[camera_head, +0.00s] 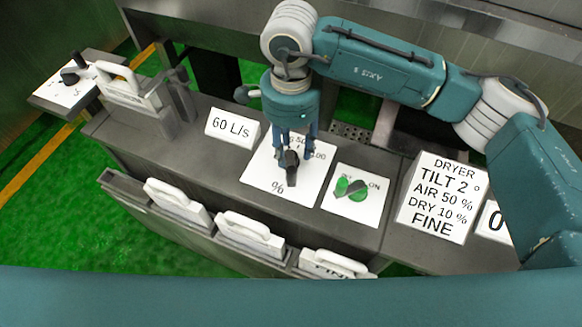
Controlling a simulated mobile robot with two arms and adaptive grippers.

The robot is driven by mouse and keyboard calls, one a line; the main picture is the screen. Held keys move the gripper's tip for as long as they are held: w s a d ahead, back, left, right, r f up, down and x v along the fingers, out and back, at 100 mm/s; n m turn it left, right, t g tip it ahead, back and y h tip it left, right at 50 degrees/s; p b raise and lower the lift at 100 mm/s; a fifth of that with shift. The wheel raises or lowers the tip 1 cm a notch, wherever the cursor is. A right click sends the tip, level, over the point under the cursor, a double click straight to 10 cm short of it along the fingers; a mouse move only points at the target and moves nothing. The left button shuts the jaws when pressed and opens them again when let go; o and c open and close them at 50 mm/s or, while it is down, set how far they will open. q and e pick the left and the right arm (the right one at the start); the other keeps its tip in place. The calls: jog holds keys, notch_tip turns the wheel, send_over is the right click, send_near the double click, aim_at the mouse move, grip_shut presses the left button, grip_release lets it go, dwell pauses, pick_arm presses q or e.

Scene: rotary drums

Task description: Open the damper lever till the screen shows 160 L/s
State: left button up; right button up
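The screen (232,128) is a white block on the grey console and reads 60 L/s. My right gripper (298,147) points down over a white dial plate (262,178) marked with % and numbers. A black knob (291,165) stands on that plate, right at the fingertips. The fingers partly hide the plate's marks, and I cannot tell whether they grip the knob. No label marks the damper lever. My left gripper is not in view.
A plate with green buttons (352,188) lies to the right. A sign (437,197) reads DRYER, TILT 2°, AIR 50 %, DRY 10 %, FINE. White handled blocks (250,232) sit in the front rack. A black-handled control (75,75) stands far left.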

aim_at(291, 169)
notch_tip(291, 169, down, 9)
jog(key=p, duration=0.3)
jog(key=shift+s+r, duration=0.1)
jog(key=shift+r, duration=0.1)
jog(key=shift+f, duration=0.8)
jog(key=shift+c, duration=0.7)
grip_shut()
